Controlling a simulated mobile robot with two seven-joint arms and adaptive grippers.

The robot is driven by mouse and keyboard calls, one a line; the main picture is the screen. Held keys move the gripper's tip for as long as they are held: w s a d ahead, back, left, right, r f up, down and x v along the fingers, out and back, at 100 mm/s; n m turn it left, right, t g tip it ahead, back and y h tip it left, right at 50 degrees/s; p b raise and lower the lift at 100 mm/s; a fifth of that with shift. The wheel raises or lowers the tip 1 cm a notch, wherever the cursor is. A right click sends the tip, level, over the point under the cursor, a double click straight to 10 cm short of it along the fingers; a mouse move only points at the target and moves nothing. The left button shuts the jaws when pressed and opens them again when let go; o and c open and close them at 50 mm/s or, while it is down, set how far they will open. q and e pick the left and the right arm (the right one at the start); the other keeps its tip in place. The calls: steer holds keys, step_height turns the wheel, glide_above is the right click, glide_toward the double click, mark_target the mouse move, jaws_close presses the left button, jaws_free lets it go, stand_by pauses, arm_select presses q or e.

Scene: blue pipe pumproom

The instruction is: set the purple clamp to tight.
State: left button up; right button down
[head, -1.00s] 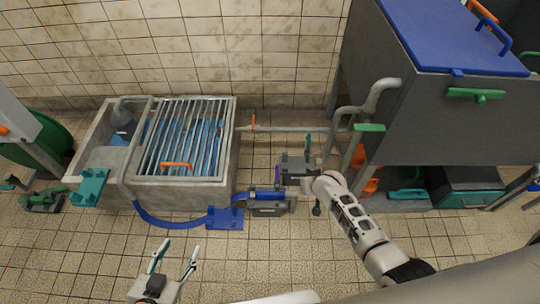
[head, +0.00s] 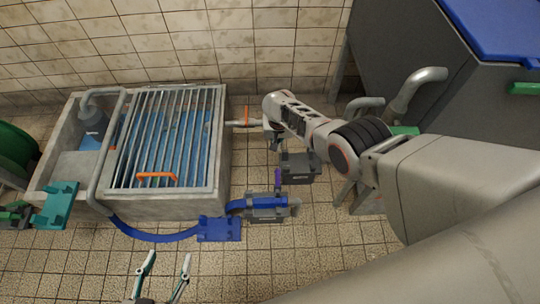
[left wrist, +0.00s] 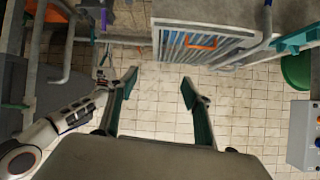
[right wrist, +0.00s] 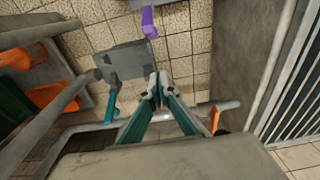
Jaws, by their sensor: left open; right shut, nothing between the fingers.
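The purple clamp (head: 278,179) shows in the head view as a small upright purple lever beside a grey block, just above the blue pipe piece. In the right wrist view the purple clamp (right wrist: 149,22) is at the top, beyond the grey block. How it is set cannot be told. My right gripper (right wrist: 158,88) is shut and empty, apart from the clamp, with the grey block between them. In the head view it is mostly hidden by its own arm. My left gripper (head: 167,276) is open and empty above the floor, well away from the clamp.
The concrete basin with a metal grate (head: 165,140) stands at the left. A horizontal pipe with an orange handle (head: 246,117) runs close to my right gripper. The blue pipe piece (head: 268,202) lies on the floor. A grey tank stands at right.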

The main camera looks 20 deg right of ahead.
mark_target(278, 175)
arm_select(q)
steer(key=shift+w, duration=0.1)
arm_select(e)
steer(key=shift+w+a+r, duration=0.15)
steer(key=shift+w, duration=0.15)
arm_select(q)
steer(key=shift+f, duration=0.1)
steer(key=shift+w+d+r+n+t+h+b, duration=0.1)
steer(key=shift+w+d+r+n+t+b, duration=0.15)
steer(key=shift+d+b, duration=0.25)
steer(key=shift+w+d+r+n+h+b, duration=0.1)
steer(key=shift+d+r+b, duration=0.2)
steer(key=shift+d+b, duration=0.2)
steer(key=shift+w+d+r+n+t+h+b, duration=0.1)
steer(key=shift+w+d+r+n+t+b, duration=0.1)
steer(key=shift+d+r+b, duration=0.25)
arm_select(e)
steer(key=s+f, duration=0.3)
steer(key=f, duration=0.6)
steer(key=shift+a, duration=0.4)
arm_select(q)
steer(key=shift+s+f, duration=0.15)
steer(key=shift+f, duration=0.15)
